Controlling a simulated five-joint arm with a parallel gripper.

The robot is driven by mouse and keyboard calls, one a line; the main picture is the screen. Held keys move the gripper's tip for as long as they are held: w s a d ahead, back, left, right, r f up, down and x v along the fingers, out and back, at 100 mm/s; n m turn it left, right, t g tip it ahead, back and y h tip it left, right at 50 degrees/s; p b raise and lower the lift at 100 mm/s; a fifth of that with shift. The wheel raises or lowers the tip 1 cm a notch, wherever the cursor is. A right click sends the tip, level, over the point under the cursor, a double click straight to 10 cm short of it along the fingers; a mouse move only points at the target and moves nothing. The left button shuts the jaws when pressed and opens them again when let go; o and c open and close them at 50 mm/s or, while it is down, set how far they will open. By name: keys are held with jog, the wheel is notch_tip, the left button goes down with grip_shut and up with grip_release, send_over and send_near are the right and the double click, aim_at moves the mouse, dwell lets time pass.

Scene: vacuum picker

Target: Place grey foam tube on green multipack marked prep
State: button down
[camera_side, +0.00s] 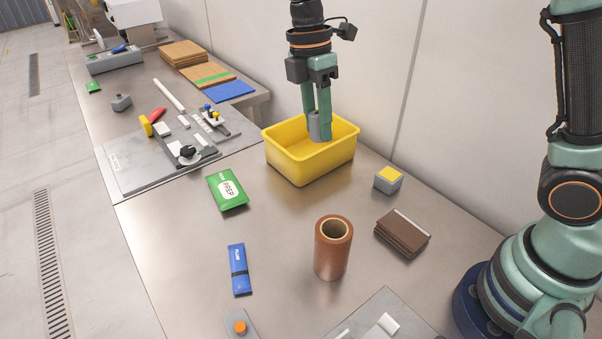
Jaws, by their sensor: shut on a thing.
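The grey foam tube (314,128) is a short light-grey cylinder, held upright between the fingers of my gripper (320,132). My gripper is shut on it and points down over the yellow bin (300,170). The fingertips and the tube show against the bin's inside; I cannot tell whether they are below its rim. The green multipack (227,190) lies flat on the steel table, left of the bin and nearer the camera. It has a white label whose dark lettering is hard to read.
A brown tube (333,250) stands upright in front of the bin. A blue packet (239,269) lies left of it. A grey block with a yellow top (388,180) and brown stacked pieces (402,234) lie right. The table between bin and green multipack is clear.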

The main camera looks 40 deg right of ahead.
aim_at(316, 215)
jog(key=shift+a, duration=0.1)
notch_tip(316, 215, down, 20)
jog(key=shift+r, duration=0.2)
dwell(0.5)
jog(key=shift+f, duration=0.15)
jog(key=shift+c, duration=2.4)
grip_release()
